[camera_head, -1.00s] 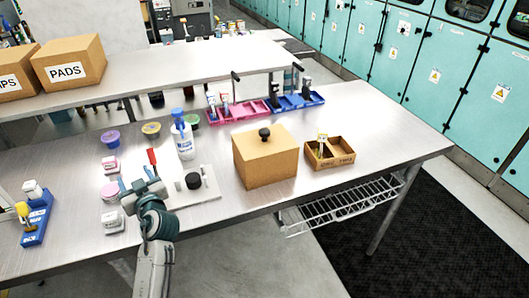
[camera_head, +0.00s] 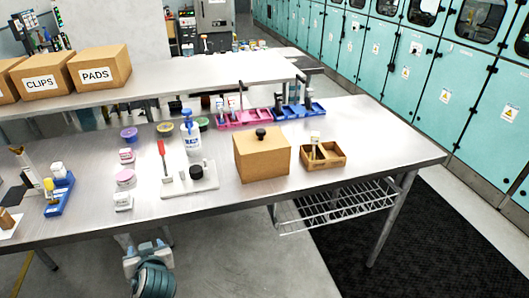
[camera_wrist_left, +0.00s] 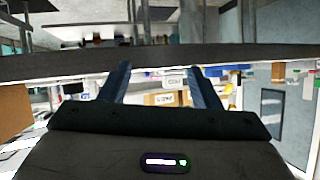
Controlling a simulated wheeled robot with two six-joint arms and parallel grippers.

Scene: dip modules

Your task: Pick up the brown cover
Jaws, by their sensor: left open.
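The brown cover (camera_head: 262,160) is a box-shaped block with a black knob (camera_head: 261,133) on top. It stands upright near the front edge of the table (camera_head: 225,195), right of centre in the head view. My left gripper (camera_head: 146,246) is low at the bottom left of the head view, in front of the table edge and well apart from the cover. In the left wrist view its two fingers (camera_wrist_left: 160,88) are spread with nothing held between them. What lies under the cover is hidden. My right gripper is not in view.
A small brown tray (camera_head: 335,160) stands right of the cover. A white plate (camera_head: 190,188) with a black knob lies to its left. Pink (camera_head: 232,124) and blue (camera_head: 318,110) trays are behind. A wire shelf (camera_head: 335,205) hangs below the table edge.

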